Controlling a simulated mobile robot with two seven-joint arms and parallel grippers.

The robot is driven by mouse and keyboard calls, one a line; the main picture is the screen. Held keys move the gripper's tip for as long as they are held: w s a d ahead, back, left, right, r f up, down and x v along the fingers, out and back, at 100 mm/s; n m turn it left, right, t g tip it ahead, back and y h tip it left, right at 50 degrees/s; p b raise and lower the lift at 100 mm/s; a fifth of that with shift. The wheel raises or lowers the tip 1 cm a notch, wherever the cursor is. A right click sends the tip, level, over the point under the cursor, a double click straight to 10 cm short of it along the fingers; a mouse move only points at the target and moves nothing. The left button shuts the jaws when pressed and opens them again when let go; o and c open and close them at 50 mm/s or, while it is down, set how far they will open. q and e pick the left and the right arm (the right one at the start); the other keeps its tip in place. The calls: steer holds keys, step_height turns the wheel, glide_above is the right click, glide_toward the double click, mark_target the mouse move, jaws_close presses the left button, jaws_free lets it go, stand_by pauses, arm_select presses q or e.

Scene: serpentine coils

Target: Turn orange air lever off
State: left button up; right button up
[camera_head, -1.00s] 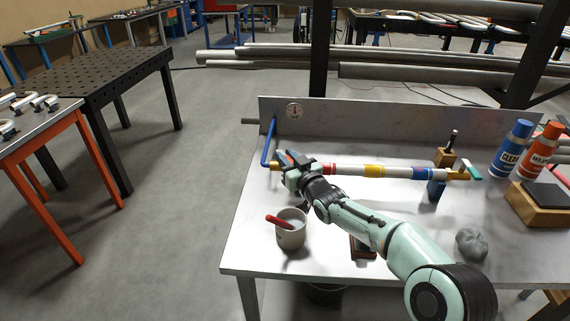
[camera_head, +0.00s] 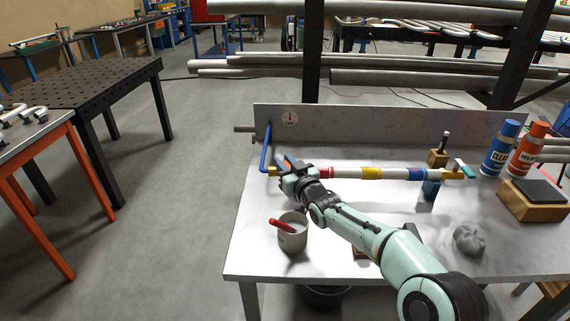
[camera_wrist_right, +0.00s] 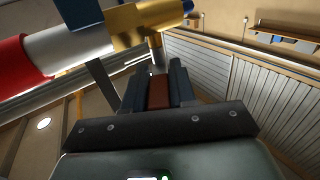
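A pipe (camera_head: 345,173) with red, yellow and blue bands runs above the workbench. It has a brass fitting (camera_head: 271,171) at its left end, beside a blue hose, and another at its right end with a teal lever (camera_head: 464,168). My right gripper (camera_head: 287,163) is at the left end of the pipe. In the right wrist view, a reddish-orange piece, seemingly the orange air lever (camera_wrist_right: 158,92), fills the space between the gripper's fingers (camera_wrist_right: 158,85). The brass fitting (camera_wrist_right: 143,24) shows above it. The head view mostly hides the lever behind the gripper. My left gripper is not in view.
A cup (camera_head: 293,237) with a red-handled tool stands near the bench's front left. A grey lump (camera_head: 469,240), a wooden block (camera_head: 533,200) and blue (camera_head: 502,148) and orange (camera_head: 529,149) bottles are at the right. A backboard (camera_head: 380,132) with a gauge stands behind the pipe.

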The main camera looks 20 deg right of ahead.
mark_target(285, 162)
steer(key=o, duration=0.3)
steer(key=shift+f, duration=0.1)
arm_select(q)
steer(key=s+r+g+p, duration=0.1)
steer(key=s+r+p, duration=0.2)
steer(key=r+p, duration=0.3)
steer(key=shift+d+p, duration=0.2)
steer(key=shift+p, duration=0.45)
arm_select(e)
step_height(285, 162, up, 20)
